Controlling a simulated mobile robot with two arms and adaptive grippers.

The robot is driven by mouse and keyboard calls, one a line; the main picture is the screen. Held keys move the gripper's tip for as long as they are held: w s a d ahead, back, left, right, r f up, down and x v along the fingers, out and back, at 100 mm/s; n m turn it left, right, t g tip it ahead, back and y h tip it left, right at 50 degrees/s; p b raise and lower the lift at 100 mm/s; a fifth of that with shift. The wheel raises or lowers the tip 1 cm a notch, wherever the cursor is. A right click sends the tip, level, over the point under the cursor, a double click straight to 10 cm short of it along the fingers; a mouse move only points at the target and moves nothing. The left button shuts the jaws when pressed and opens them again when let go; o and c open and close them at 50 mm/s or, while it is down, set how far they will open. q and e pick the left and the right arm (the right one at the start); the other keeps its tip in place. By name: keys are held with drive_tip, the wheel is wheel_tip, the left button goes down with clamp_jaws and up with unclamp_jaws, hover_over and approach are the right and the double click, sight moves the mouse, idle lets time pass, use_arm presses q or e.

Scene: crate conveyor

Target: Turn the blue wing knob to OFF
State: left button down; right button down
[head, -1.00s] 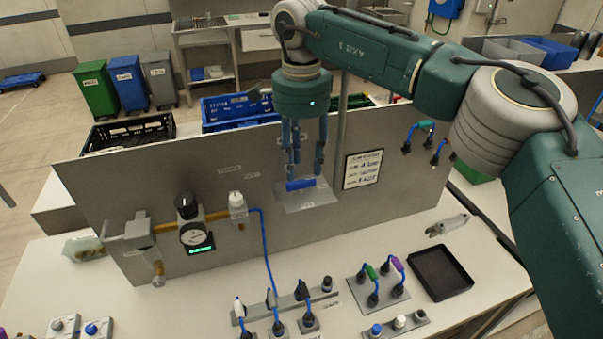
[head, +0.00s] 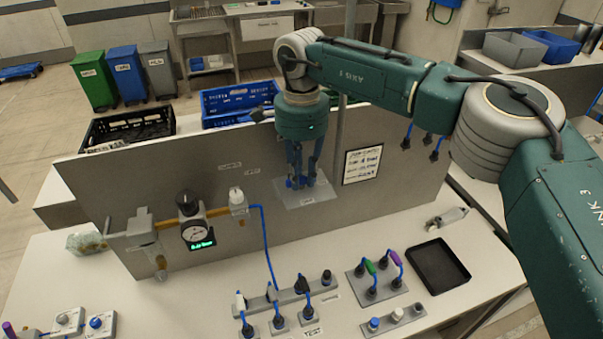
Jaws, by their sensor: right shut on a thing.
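The blue wing knob (head: 300,183) is mounted on a light plate (head: 306,198) on the upright grey panel. My right gripper (head: 301,181) reaches down from above and is shut on the knob. Its blue fingers hide most of the knob, so I cannot tell which way the wing points. Any OFF marking on the plate is too small to read. My left gripper is not in view.
A gauge (head: 195,233) with a green display is left of the knob. A printed sign (head: 362,164) is to its right. Plugs with blue leads (head: 279,318) and a black tray (head: 438,270) are on the bench in front. Bare bench lies between panel and plugs.

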drive_tip(key=shift+m+b, duration=0.4)
drive_tip(key=shift+m, duration=0.1)
drive_tip(key=m+b, duration=0.2)
drive_tip(key=m, duration=0.1)
drive_tip(key=shift+a, duration=0.1)
drive_tip(key=m+b, duration=0.1)
drive_tip(key=m, duration=0.1)
drive_tip(key=shift+w+a+m, duration=0.1)
drive_tip(key=shift+m, duration=0.3)
drive_tip(key=m+b, duration=0.1)
drive_tip(key=m, duration=0.1)
drive_tip(key=shift+r+m, duration=0.1)
drive_tip(key=shift+m, duration=0.2)
drive_tip(key=m+b, duration=0.1)
drive_tip(key=m, duration=0.3)
drive_tip(key=shift+w+a+m, duration=0.1)
drive_tip(key=shift+m, duration=0.2)
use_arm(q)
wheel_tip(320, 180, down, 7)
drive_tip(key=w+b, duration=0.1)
use_arm(e)
drive_tip(key=shift+w+r+m, duration=0.1)
drive_tip(key=shift+r+m, duration=0.05)
drive_tip(key=shift+m, duration=1.75)
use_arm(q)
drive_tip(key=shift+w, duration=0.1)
